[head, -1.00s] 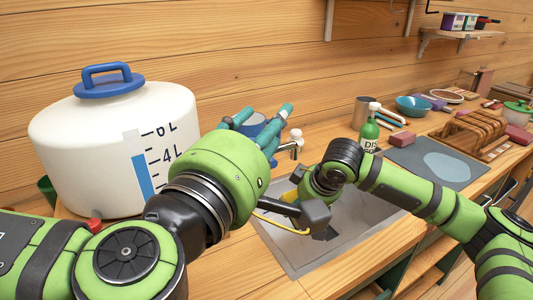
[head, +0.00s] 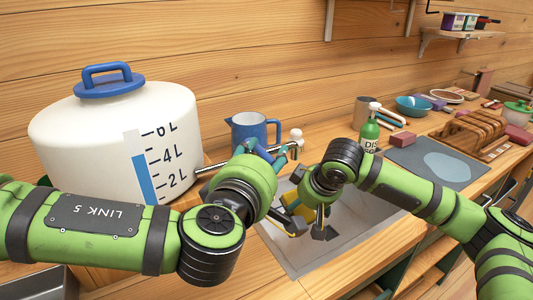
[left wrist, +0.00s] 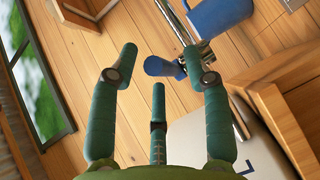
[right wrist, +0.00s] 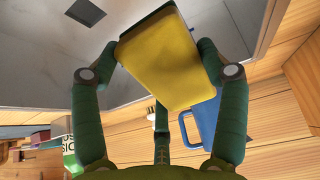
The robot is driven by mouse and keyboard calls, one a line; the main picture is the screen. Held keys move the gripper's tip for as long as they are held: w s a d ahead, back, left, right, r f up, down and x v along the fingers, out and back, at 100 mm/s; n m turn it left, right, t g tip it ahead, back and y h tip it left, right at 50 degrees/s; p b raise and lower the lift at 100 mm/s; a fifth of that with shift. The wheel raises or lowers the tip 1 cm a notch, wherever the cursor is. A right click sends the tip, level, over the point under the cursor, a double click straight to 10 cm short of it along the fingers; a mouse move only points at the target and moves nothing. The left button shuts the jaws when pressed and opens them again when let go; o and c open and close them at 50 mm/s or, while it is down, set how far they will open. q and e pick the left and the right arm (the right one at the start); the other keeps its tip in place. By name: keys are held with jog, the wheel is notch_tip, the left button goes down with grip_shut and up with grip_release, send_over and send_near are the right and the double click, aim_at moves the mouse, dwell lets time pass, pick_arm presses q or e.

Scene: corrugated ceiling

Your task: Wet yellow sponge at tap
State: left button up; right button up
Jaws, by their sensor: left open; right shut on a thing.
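The yellow sponge (right wrist: 165,65) is pinched between the fingers of my right gripper (right wrist: 155,50). In the head view the sponge (head: 291,222) shows partly, behind the right wrist and over the sink (head: 345,240). My left gripper (head: 268,148) is open beside the tap. In the left wrist view a blue lever-like part (left wrist: 158,67) of the tap (left wrist: 178,22) lies between its spread fingertips; contact cannot be told. No running water shows.
A white tank (head: 110,130) stands left and a blue mug (head: 252,130) behind the tap. A green soap bottle (head: 369,133) stands behind the right arm. A grey mat (head: 420,160) and wooden rack (head: 470,135) lie to the right.

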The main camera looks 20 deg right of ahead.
pick_arm(q)
jog(key=shift+x, duration=0.8)
grip_shut()
jog(key=shift+w+d+n+t+y, duration=0.1)
jog(key=shift+d+n+t+y, duration=0.25)
jog(key=shift+n+y, duration=0.3)
jog(key=shift+d+n+t+y, duration=0.2)
jog(key=shift+n+t+y, duration=0.3)
jog(key=shift+y, duration=0.25)
jog(key=shift+w+d+n+t+y, duration=0.1)
jog(key=shift+d+n+t+y, duration=0.25)
jog(key=shift+n+y, duration=0.3)
grip_release()
